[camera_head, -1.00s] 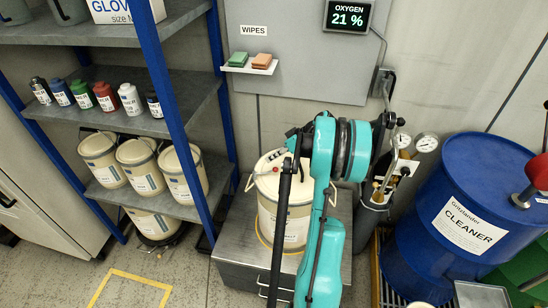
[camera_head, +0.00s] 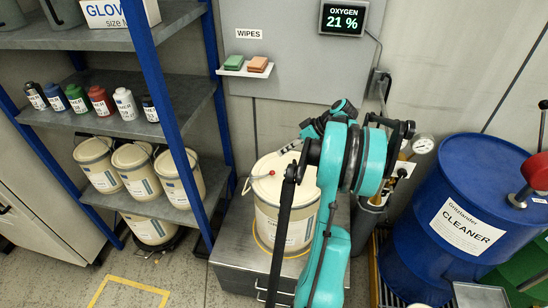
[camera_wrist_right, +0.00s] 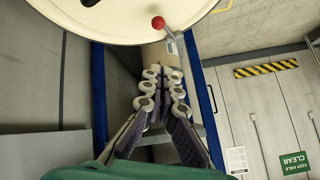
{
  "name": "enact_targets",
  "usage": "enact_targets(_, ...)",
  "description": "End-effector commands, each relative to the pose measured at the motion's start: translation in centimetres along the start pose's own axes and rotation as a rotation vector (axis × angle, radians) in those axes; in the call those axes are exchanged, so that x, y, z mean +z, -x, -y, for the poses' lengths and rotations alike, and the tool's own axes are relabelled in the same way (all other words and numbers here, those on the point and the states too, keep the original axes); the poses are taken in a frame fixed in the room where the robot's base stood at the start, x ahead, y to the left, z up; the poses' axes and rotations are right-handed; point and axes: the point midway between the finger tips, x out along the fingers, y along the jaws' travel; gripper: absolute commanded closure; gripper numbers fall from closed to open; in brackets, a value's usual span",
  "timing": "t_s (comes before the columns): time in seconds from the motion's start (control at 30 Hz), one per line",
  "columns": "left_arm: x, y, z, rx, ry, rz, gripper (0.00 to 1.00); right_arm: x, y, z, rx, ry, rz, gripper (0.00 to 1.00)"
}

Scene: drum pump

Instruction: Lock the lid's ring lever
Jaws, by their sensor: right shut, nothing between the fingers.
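The pail (camera_head: 283,215) stands on a grey metal cabinet, with its pale lid (camera_head: 272,165) on top. The ring lever's red knob (camera_head: 272,172) is at the lid's rim; the knob also shows in the right wrist view (camera_wrist_right: 158,22). The lever itself is mostly hidden. My right arm covers the pail's right side. My left gripper is not in view.
A shelf rack (camera_head: 165,110) with bottles and pails stands at the left. A blue cleaner drum (camera_head: 450,235) stands at the right. Gauges and hoses (camera_head: 422,145) are close behind my right arm. A wipes ledge (camera_head: 245,68) is on the back wall.

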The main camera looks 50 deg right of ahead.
Motion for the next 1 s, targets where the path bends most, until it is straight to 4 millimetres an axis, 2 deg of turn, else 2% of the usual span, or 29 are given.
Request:
enact_targets(0.1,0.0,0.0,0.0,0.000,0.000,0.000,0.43,0.0,1.9,0.0,0.001,0.000,0.000,1.00)
enact_targets(0.3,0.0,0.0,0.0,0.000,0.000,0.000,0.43,0.0,3.2,0.0,0.000,0.000,0.000,1.00)
enact_targets(0.9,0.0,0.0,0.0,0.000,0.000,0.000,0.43,0.0,3.2,0.1,0.000,0.001,0.001,1.00)
enact_targets(1.0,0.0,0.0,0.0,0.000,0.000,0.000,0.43,-0.7,2.6,1.2,0.000,-0.002,0.016,1.00)
